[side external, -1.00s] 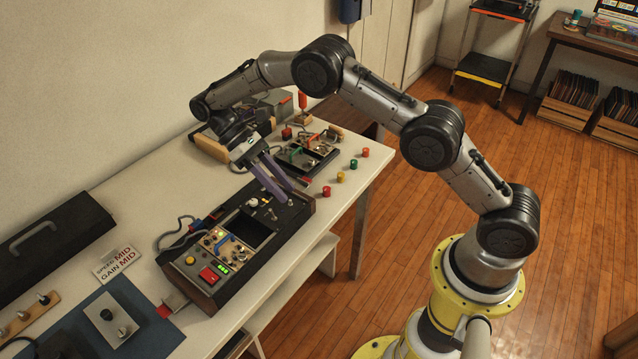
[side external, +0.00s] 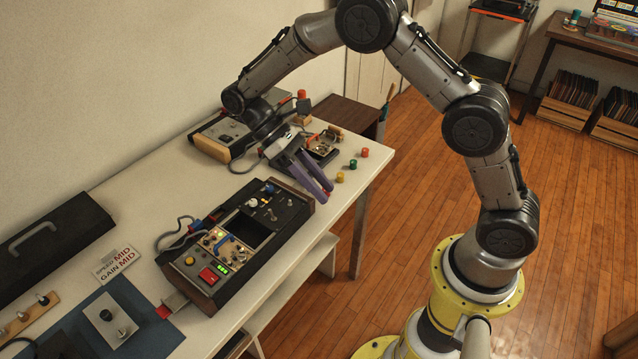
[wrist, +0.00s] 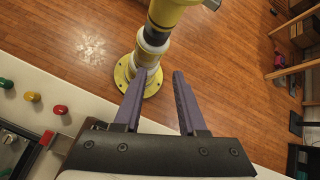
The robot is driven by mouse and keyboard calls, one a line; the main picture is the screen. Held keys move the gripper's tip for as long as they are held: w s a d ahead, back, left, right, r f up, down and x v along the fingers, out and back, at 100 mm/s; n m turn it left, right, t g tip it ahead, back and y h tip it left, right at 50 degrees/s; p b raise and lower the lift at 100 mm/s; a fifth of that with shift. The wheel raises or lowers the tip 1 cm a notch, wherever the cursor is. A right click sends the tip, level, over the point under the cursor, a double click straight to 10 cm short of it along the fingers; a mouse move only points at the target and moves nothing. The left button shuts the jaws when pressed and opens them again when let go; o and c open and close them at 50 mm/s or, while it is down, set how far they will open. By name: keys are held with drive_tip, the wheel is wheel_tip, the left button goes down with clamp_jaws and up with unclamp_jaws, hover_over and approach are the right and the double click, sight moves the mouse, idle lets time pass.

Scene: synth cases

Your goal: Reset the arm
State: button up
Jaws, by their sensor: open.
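My gripper (side external: 318,184) is open and empty, its two purple fingers raised above the right part of the white table (side external: 357,205). In the wrist view my gripper (wrist: 158,88) shows both fingers apart with nothing between them. It is to the right of and behind the control box (side external: 245,235), apart from it.
A tray of parts (side external: 322,146) lies partly hidden behind my gripper. Red (side external: 365,153), green (side external: 353,164) and yellow (side external: 340,177) caps stand near the table's right edge. A sign (side external: 115,263) and black case (side external: 50,248) are at left.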

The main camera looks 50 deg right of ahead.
drive_tip(key=s+d+r+m+t+y, duration=0.1)
drive_tip(key=s+r+t, duration=0.2)
drive_tip(key=r, duration=0.4)
drive_tip(key=s+d+r+t, duration=0.2)
drive_tip(key=r, duration=0.5)
drive_tip(key=s+d+m+t, duration=0.2)
drive_tip(key=s+m+t, duration=0.1)
drive_tip(key=s+t, duration=0.7)
drive_tip(key=shift+s+f+m, duration=0.15)
drive_tip(key=shift+s+m, duration=0.25)
drive_tip(key=shift+s, duration=0.15)
drive_tip(key=shift+d, duration=0.1)
